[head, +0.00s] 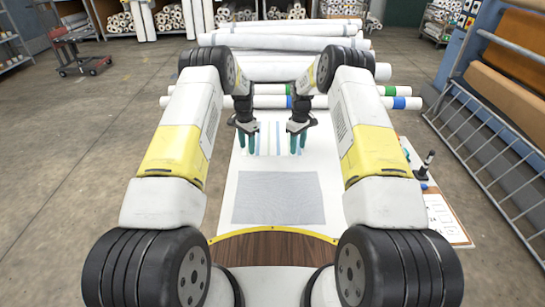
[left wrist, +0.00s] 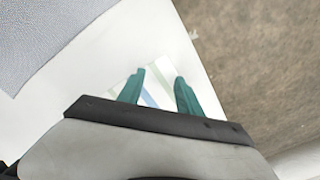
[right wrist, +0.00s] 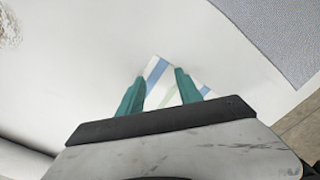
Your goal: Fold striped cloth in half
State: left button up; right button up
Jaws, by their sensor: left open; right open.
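The striped cloth (head: 271,139), white with pale blue and green stripes, lies on the white table (head: 340,213) toward its far part. My left gripper (head: 246,145) is open at the cloth's left side, and my right gripper (head: 298,145) is open at its right side. In the left wrist view, a corner of the cloth (left wrist: 155,92) shows between the open teal fingers. In the right wrist view, a cloth corner (right wrist: 161,76) also shows between the open fingers. Whether the fingertips touch the cloth cannot be told. The grippers hide parts of its side edges.
A grey cloth-like sheet (head: 278,198) lies flat nearer to me. White rolls (head: 270,72) are stacked behind the table. A dark upright tool (head: 427,164) and a clipboard with paper (head: 446,218) are at the right. A metal rack (head: 490,140) stands further right.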

pick_arm(q)
jog(key=shift+f, duration=0.3)
pick_arm(e)
jog(key=shift+f, duration=0.3)
dwell(0.3)
pick_arm(q)
grip_shut()
pick_arm(e)
grip_shut()
pick_arm(q)
jog(key=shift+p, duration=2.55)
